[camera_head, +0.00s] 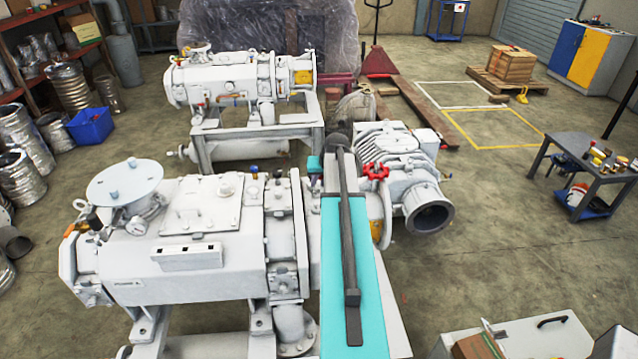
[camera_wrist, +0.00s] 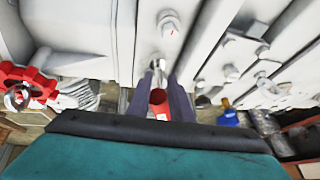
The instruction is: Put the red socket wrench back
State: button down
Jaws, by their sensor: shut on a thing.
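The red socket wrench (camera_wrist: 158,104) shows end-on between the two dark fingers of my gripper (camera_wrist: 160,74) in the wrist view. My gripper is shut on it. Only a short red part shows; the rest is hidden below the teal and black body of my gripper. Just beyond the fingertips are small metal parts and a bolt (camera_wrist: 169,22) on the white pump casing. I cannot tell whether the wrench touches the casing. In the head view my teal arm covers the gripper area, and the wrench does not show.
A large white vacuum pump (camera_head: 210,255) stands left of my arm. A red handwheel (camera_head: 376,172) and flanged pump parts are close on the right. A dark table (camera_head: 597,172) with small items stands at the far right. Open floor lies between the pump and that table.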

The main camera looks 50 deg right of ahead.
jog(key=shift+f, duration=0.65)
jog(key=shift+f, duration=0.2)
jog(key=c, duration=1.6)
grip_release()
jog(key=shift+r, duration=0.1)
jog(key=shift+b+v, duration=1.65)
jog(key=shift+v, duration=4.45)
jog(key=shift+a, duration=0.1)
